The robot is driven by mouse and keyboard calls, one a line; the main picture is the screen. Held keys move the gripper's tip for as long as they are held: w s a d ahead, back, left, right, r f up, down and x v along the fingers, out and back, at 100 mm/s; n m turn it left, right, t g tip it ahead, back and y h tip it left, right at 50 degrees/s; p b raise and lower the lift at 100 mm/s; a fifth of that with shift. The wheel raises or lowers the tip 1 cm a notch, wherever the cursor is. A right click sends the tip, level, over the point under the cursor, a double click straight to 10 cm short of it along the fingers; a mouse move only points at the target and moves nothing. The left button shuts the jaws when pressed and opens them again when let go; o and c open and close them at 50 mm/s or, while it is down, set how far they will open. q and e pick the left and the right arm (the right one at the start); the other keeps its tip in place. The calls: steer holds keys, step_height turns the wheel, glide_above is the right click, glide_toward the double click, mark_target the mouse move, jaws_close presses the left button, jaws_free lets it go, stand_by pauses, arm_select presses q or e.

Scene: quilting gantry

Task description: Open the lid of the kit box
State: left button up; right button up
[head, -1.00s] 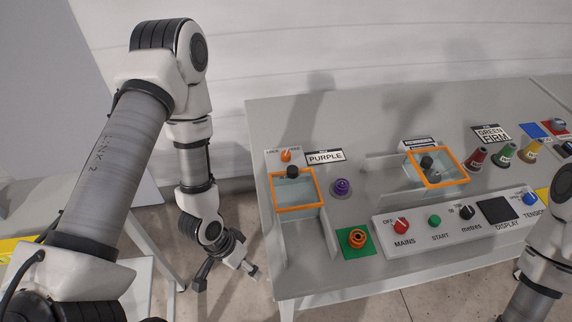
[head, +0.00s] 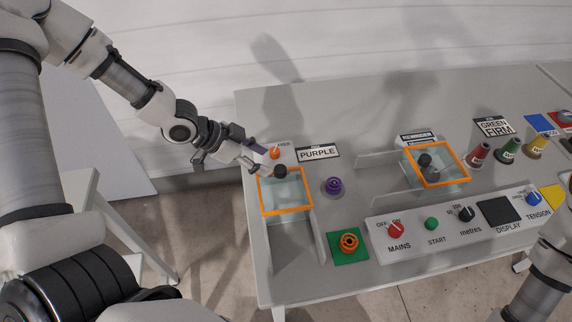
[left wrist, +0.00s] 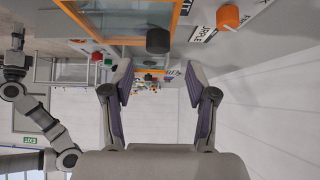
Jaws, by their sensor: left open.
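The left box (head: 286,208) has a clear lid with an orange frame, which lies closed, and a black knob (head: 281,171) at its back edge. The knob also shows in the left wrist view (left wrist: 158,40). A similar orange-framed box (head: 437,182) with a dark knob stands further right. My right gripper is outside the head view.
An orange lock knob (head: 275,153) and a PURPLE sign (head: 318,153) stand behind the left box. A purple spool (head: 333,186) is to its right, and an orange ring on a green pad (head: 334,252) in front. A control panel (head: 415,240) lies along the front right.

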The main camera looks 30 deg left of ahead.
mark_target(280, 168)
arm_select(q)
steer(key=b+x, duration=0.1)
steer(key=x, duration=0.5)
steer(key=shift+w+d+f, duration=0.15)
steer(key=shift+d+f, duration=0.15)
steer(key=shift+r, duration=0.1)
jaws_close()
